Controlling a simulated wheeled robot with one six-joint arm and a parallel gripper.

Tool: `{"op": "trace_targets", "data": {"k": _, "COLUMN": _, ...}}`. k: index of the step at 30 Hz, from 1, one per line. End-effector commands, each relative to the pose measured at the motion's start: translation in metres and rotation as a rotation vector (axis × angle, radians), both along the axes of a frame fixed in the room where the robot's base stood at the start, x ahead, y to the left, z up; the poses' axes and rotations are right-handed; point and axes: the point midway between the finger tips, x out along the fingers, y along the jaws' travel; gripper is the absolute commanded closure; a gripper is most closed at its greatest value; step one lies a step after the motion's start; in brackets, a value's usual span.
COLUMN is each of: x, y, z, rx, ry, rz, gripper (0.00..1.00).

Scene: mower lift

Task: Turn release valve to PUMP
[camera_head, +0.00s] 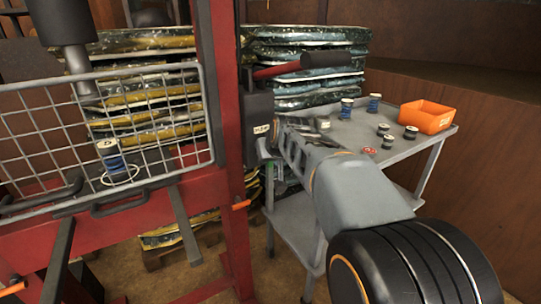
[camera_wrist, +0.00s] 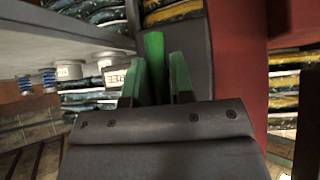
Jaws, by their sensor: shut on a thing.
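The dark pump unit (camera_head: 257,112) is fixed to the red press post, with a small pale label (camera_head: 262,129) whose text I cannot read. In the wrist view the green lever (camera_wrist: 155,60) stands between my two fingers. My gripper (camera_wrist: 155,80) is shut on it; the far end of the lever runs up against the dark housing. In the head view my gripper (camera_head: 276,143) reaches in from the right and partly hides the lever. The valve's setting cannot be read.
A red pump handle with a black grip (camera_head: 310,61) sticks out above my gripper. A grey cart (camera_head: 345,131) with spools and an orange bin (camera_head: 427,117) stands close on the right. A wire guard (camera_head: 40,140) covers the press at left. Stacked bags (camera_head: 300,50) stand behind.

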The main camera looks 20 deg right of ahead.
Motion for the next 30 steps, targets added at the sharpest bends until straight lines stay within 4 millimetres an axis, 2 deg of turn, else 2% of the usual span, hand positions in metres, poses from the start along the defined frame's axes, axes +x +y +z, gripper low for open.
{"op": "trace_targets", "data": {"k": 11, "x": 0.0, "y": -0.0002, "z": -0.0004, "rx": -0.006, "ry": 0.0, "rz": 0.0, "gripper": 1.0}}
{"op": "trace_targets", "data": {"k": 12, "x": 0.0, "y": -0.0002, "z": -0.0004, "rx": -0.006, "ry": 0.0, "rz": 0.0, "gripper": 0.77}}
{"op": "trace_targets", "data": {"k": 19, "x": 0.0, "y": -0.0002, "z": -0.0006, "rx": -0.005, "ry": 0.0, "rz": 0.001, "gripper": 0.55}}
{"op": "trace_targets", "data": {"k": 20, "x": 0.0, "y": -0.0002, "z": -0.0006, "rx": -0.005, "ry": 0.0, "rz": 0.001, "gripper": 0.53}}
{"op": "trace_targets", "data": {"k": 30, "x": -0.005, "y": 0.0002, "z": 0.0061, "rx": -0.004, "ry": -0.002, "rz": 0.0, "gripper": 0.53}}
